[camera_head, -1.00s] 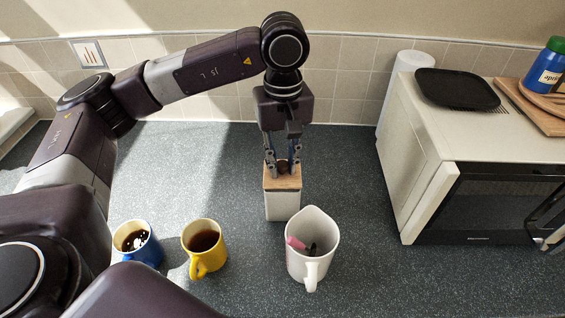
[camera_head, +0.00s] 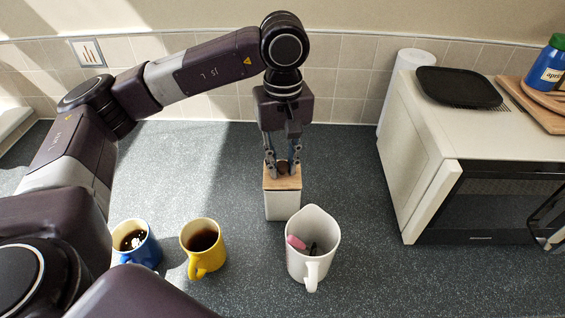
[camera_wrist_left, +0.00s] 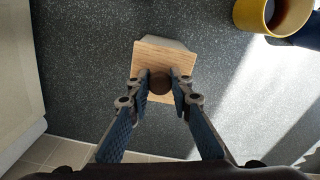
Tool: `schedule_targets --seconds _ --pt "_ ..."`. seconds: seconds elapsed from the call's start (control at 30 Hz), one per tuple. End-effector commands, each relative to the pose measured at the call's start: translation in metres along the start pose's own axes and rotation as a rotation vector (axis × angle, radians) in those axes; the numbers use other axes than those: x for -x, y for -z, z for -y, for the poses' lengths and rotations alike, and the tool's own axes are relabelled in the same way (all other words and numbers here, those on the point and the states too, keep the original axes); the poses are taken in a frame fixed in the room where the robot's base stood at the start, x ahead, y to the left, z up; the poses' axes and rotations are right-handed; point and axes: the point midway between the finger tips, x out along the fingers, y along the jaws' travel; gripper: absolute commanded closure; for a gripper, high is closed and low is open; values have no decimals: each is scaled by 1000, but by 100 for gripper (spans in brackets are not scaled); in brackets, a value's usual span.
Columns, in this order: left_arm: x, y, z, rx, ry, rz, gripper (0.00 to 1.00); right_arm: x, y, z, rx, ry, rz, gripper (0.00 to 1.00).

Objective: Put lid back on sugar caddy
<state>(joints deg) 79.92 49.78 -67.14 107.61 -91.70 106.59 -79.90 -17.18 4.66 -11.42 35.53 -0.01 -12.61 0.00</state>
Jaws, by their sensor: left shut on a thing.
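The white sugar caddy (camera_head: 282,205) stands upright on the counter, in the middle of the head view. Its square wooden lid (camera_head: 283,184) lies over its top; I cannot tell whether it is fully seated. My left gripper (camera_head: 283,170) points down from above, shut on the lid's round brown knob. In the left wrist view, the fingers sit on both sides of the knob (camera_wrist_left: 159,83), above the wooden lid (camera_wrist_left: 165,60). A pale part of the caddy (camera_wrist_left: 178,44) shows past the lid's far edge. Part of my right gripper (camera_head: 550,222) shows at the right edge; its fingertips are unclear.
A white jug (camera_head: 312,258) with a pink thing inside stands just in front of the caddy. A yellow mug (camera_head: 204,258) and a blue mug (camera_head: 147,250) stand front left. A microwave (camera_head: 425,150) stands right. The counter between caddy and microwave is clear.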

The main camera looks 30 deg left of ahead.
Motion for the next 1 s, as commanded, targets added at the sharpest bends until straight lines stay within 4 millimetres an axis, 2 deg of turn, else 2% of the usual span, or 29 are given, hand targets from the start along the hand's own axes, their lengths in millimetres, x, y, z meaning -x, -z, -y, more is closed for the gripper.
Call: schedule_targets --seconds 1.0 --pt "-3 0 0 0 0 0 100 -7 -1 3 0 3 0 60"
